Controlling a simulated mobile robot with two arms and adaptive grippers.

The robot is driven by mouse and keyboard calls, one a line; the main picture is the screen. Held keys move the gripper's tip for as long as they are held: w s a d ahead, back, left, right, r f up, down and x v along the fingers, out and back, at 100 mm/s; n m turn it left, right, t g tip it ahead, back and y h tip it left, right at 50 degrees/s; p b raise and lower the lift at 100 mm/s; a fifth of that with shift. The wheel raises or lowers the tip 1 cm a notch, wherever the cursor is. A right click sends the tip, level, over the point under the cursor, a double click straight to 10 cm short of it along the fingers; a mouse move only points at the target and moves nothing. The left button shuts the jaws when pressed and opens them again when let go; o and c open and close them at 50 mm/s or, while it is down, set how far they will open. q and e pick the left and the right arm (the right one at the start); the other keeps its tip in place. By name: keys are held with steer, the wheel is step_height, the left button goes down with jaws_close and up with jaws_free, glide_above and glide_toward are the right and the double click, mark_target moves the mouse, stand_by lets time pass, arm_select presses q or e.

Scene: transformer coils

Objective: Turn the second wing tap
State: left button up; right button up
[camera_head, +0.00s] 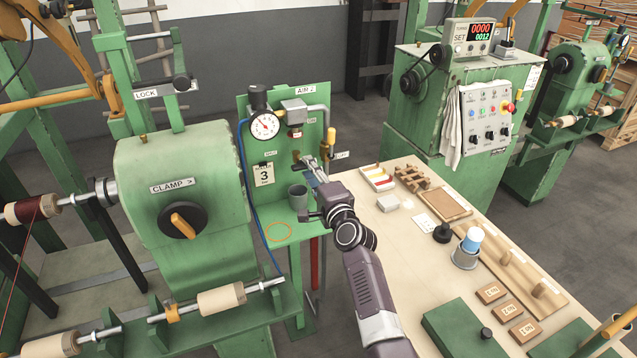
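A green panel (284,95) labelled "AIR 2" stands at the middle, with a round gauge (264,126), grey pipework (319,112) and small fittings. I cannot tell for sure which is the second wing tap. My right gripper (309,190) is in front of the panel's lower right, below the yellow handle and apart from it. Its fingers are spread and it looks empty. My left gripper is out of view.
A green machine (191,255) with a "CLAMP" knob (183,222) stands at left. A bench (402,244) with trays and blocks lies right of my arm. A control cabinet (424,105) stands behind.

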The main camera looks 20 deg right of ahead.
steer(key=s, duration=1.1)
steer(key=shift+s+d, duration=0.15)
steer(key=shift+d, duration=0.1)
steer(key=s+a+f+n+g+b, duration=0.1)
steer(key=s+a+f+n+g, duration=0.15)
steer(key=f, duration=0.85)
steer(key=s+a+f+n+g+b, duration=0.1)
steer(key=s+f+n+g, duration=0.15)
steer(key=f, duration=0.85)
steer(key=s+a+f+n+g+b, duration=0.1)
steer(key=s+a+f+n, duration=0.15)
steer(key=f, duration=0.85)
steer(key=s+f+n+g+b, duration=0.1)
steer(key=s+f+n+g, duration=0.4)
steer(key=s+f, duration=1.35)
steer(key=s+d+f+n+g, duration=0.1)
steer(key=s+f, duration=0.4)
steer(key=s, duration=0.5)
steer(key=s+d+f+n+g+b, duration=0.1)
steer(key=s+d+f+n+g, duration=0.1)
steer(key=s+f, duration=0.4)
steer(key=s+d+f+n+g+b, duration=0.1)
steer(key=s+f+n, duration=0.4)
steer(key=s, duration=0.9)
steer(key=shift+s+d+f+g+h, duration=0.15)
steer(key=shift+s+d+g+h, duration=0.25)
steer(key=shift+g, duration=0.6)
